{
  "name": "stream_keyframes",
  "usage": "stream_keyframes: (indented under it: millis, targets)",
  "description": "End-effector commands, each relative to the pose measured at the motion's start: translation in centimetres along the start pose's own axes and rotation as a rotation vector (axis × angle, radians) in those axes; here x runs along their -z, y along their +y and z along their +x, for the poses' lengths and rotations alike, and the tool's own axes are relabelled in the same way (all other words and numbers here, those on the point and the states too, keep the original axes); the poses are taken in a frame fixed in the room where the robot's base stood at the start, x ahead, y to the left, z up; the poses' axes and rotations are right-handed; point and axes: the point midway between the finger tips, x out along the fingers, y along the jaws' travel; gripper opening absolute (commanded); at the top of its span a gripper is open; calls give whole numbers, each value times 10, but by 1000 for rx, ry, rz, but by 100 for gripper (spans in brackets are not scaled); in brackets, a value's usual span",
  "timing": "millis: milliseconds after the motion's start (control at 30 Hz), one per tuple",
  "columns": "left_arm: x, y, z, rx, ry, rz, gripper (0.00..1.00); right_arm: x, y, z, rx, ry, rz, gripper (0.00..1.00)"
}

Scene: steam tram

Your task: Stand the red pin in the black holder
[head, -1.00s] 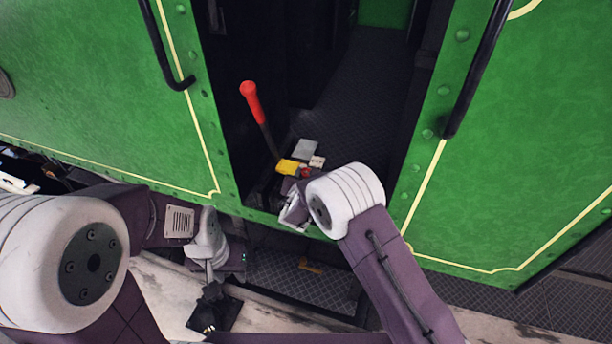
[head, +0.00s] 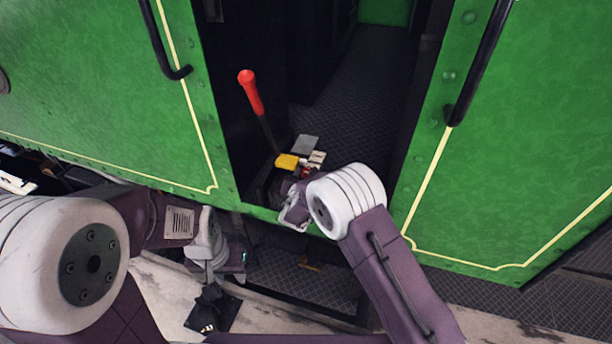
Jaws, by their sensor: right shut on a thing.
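My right gripper (head: 297,183) is at the doorway's sill, mostly hidden behind its own white wrist joint. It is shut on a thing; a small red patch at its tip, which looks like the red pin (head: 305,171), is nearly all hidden. I cannot tell the pin's tilt. The black holder cannot be made out clearly among the dark parts near the lever's foot. My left gripper (head: 211,295) hangs low over the pale ledge at lower left, away from the doorway.
A tall lever with a red handle (head: 250,92) leans just beyond my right gripper. A yellow block (head: 287,161), a grey plate (head: 306,145) and a white piece (head: 317,158) lie close by. Green walls with black handrails (head: 473,75) flank the doorway. The patterned floor (head: 365,90) inside is clear.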

Motion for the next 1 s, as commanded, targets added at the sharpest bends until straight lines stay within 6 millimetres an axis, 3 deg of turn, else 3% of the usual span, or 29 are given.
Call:
stream_keyframes:
  millis: [567, 600, 667, 1000]
  targets:
    - [-1, 0, 10, 0, 0, 0, 36, 8, -2, 4, 0, -1, 0, 0]
    - [-1, 0, 10, 0, 0, 0, 36, 8, -2, 4, 0, -1, 0, 45]
    - [-1, 0, 10, 0, 0, 0, 36, 8, -2, 4, 0, -1, 0, 62]
    - [-1, 0, 12, 0, 0, 0, 36, 9, -2, 2, 0, 1, 0, 62]
